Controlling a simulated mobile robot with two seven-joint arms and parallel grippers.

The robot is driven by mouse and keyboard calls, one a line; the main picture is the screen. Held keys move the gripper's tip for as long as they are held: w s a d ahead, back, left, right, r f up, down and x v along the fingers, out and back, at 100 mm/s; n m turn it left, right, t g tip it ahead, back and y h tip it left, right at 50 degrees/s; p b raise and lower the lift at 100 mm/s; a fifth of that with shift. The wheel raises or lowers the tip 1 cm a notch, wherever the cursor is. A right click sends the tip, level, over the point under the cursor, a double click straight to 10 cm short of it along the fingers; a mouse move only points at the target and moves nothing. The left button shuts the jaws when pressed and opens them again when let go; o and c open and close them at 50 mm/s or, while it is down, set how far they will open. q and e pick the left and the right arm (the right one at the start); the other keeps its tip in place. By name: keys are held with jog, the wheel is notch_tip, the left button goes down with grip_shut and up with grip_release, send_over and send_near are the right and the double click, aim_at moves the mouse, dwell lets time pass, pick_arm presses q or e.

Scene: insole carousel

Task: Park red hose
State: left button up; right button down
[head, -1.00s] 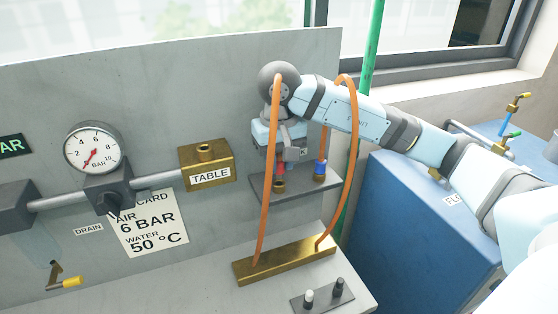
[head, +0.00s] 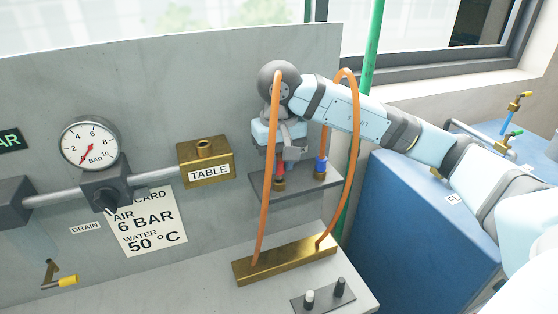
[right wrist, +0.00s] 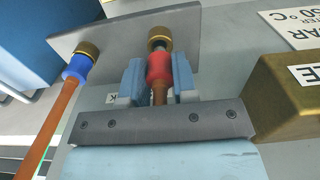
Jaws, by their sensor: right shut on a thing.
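The red hose end, a red collar (right wrist: 159,68) on an orange hose, is between the fingers of my right gripper (right wrist: 160,82) in the right wrist view. Its tip meets a brass socket (right wrist: 162,38) on the grey shelf (right wrist: 125,35); how deep it sits I cannot tell. In the head view the red collar (head: 281,167) stands over the left brass socket, below my right gripper (head: 283,155). The blue hose end (head: 321,166) stands in the other brass socket on the shelf; it also shows in the right wrist view (right wrist: 76,67). My left gripper is not in view.
Two orange hoses arch from a brass manifold (head: 285,260) up past my wrist. A brass block labelled TABLE (head: 206,163) is left of the shelf. A gauge (head: 90,143) and pipe are further left. A blue cabinet (head: 420,220) stands at right.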

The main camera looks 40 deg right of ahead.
pick_arm(q)
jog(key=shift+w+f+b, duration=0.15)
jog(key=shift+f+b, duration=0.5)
jog(key=shift+b, duration=0.5)
pick_arm(e)
jog(key=shift+f, duration=1.1)
jog(key=c, duration=0.8)
grip_release()
jog(key=shift+r, duration=0.4)
notch_tip(320, 180, up, 12)
jog(key=shift+p, duration=0.95)
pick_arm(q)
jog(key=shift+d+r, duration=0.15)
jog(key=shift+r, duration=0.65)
pick_arm(e)
jog(key=shift+r, duration=0.55)
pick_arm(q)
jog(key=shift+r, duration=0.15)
